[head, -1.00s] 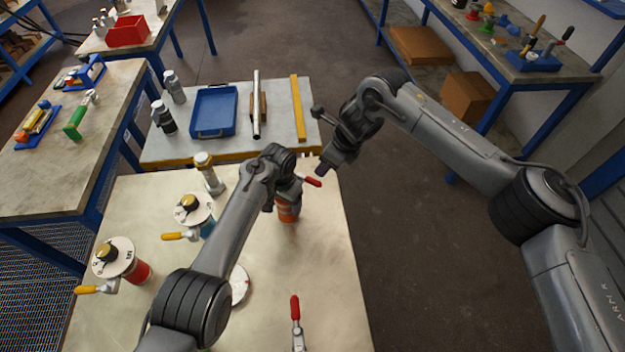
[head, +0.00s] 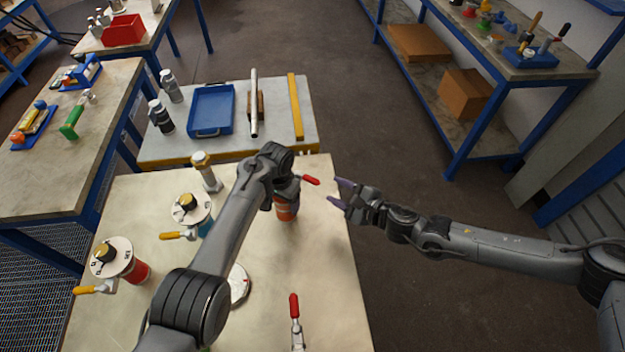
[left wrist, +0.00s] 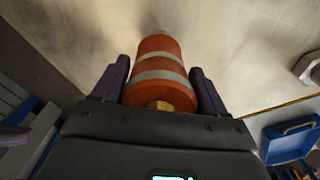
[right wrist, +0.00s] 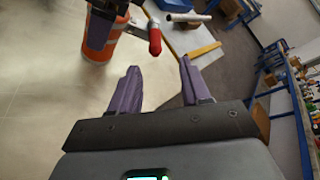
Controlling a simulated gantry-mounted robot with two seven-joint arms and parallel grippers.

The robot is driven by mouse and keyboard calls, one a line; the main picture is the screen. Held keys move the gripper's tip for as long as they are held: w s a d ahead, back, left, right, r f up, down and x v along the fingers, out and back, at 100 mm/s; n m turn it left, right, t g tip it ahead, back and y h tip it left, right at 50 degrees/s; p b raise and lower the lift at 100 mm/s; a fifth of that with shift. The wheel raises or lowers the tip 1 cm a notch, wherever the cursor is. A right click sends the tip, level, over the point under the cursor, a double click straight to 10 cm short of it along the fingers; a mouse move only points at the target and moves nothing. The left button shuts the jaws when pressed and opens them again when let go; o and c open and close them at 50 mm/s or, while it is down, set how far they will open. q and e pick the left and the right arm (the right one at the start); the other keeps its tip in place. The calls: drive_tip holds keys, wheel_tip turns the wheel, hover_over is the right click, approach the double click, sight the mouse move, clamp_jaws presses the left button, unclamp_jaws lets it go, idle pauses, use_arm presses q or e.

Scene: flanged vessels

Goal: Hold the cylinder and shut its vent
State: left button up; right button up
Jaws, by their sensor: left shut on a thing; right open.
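The cylinder (head: 287,208) is orange with pale bands and stands on the near table towards its right edge. My left gripper (head: 284,190) is shut on its upper part; the left wrist view shows a finger on each side of the cylinder (left wrist: 158,72). A red-gripped vent lever (head: 311,180) sticks out to the right from the cylinder's top. The right wrist view shows the red lever (right wrist: 154,38) beside the banded cylinder (right wrist: 100,42). My right gripper (head: 338,192) is open and empty, just right of the lever, its fingers pointing left. My left gripper hides the cylinder's top.
Other flanged vessels, one red (head: 136,270) and one blue (head: 206,227), stand at left with yellow levers. Another red lever (head: 295,306) is at the near edge. A blue tray (head: 232,110) and a metal tube (head: 254,105) lie on the table behind. Right of the table is open floor.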

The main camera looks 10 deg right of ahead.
sight(319, 184)
drive_tip(key=shift+t, duration=0.4)
drive_tip(key=x, duration=1)
drive_tip(key=shift+s+a+f, duration=0.3)
drive_tip(key=shift+s+f, duration=0.05)
clamp_jaws()
